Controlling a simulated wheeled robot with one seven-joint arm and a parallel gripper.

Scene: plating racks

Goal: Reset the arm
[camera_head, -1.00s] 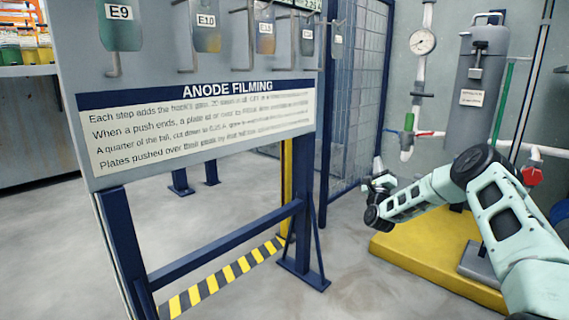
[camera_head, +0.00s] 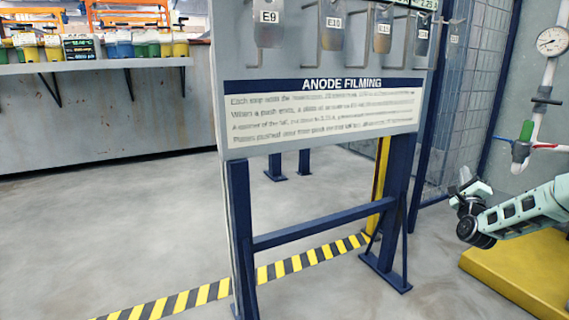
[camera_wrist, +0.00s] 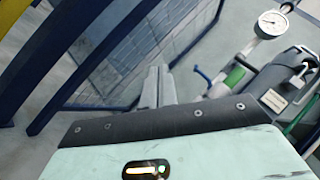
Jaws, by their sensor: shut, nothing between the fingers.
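My gripper (camera_head: 464,184) is at the right of the head view, at the end of my pale green arm, in the air to the right of the rack stand. In the wrist view the two grey fingers (camera_wrist: 158,86) stand together with nothing between them. The rest of my arm runs out of the head view at the right edge.
The "ANODE FILMING" stand (camera_head: 320,115) carries several hanging plates on hooks. A mesh fence (camera_head: 455,120) is behind it. A yellow platform (camera_head: 520,270) lies under my arm, near a pressure gauge (camera_head: 552,40). A shelf of containers (camera_head: 100,66) is at back left. Open floor is at left.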

